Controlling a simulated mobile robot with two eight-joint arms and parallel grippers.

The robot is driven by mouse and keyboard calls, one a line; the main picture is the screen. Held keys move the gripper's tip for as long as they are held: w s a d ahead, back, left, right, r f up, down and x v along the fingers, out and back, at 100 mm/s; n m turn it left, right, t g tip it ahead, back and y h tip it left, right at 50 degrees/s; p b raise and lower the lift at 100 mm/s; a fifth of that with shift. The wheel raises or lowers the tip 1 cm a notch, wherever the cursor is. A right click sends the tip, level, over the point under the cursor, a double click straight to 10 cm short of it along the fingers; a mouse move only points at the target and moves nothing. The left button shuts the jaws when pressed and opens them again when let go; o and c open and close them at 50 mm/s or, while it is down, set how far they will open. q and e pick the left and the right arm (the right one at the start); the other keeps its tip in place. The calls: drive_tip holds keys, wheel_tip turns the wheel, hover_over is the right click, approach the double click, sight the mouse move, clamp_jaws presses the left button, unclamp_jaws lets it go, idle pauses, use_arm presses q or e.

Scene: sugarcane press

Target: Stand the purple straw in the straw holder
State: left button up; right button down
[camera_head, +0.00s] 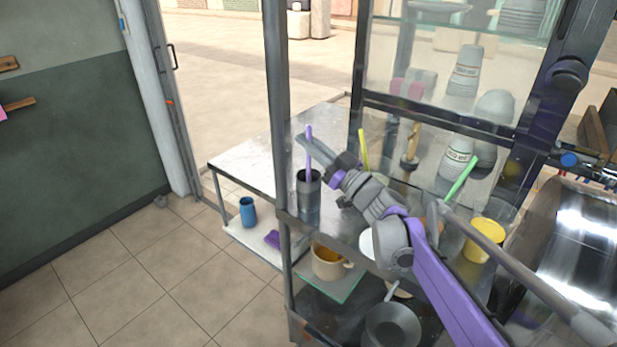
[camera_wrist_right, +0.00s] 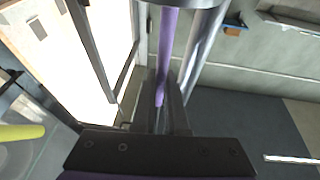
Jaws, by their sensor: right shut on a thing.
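The purple straw (camera_head: 309,142) is upright in the head view. My right gripper (camera_head: 312,148) is shut on it above the straw holder. The straw holder, a dark grey cylindrical cup (camera_head: 308,202), stands on the metal shelf at the cart's left corner post. The straw's lower part runs down to the cup's mouth; its lower end is hidden, so I cannot tell how deep it sits. In the right wrist view the purple straw (camera_wrist_right: 168,50) runs between the finger tips of my right gripper (camera_wrist_right: 163,105). My left gripper is not in view.
The cart post (camera_head: 277,100) rises close to the holder's left.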

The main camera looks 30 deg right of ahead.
sight(309, 126)
drive_tip(key=shift+f, duration=0.15)
drive_tip(key=c, duration=0.9)
unclamp_jaws()
drive_tip(key=shift+o, duration=0.2)
wheel_tip(309, 126, up, 7)
drive_tip(key=p, duration=0.6)
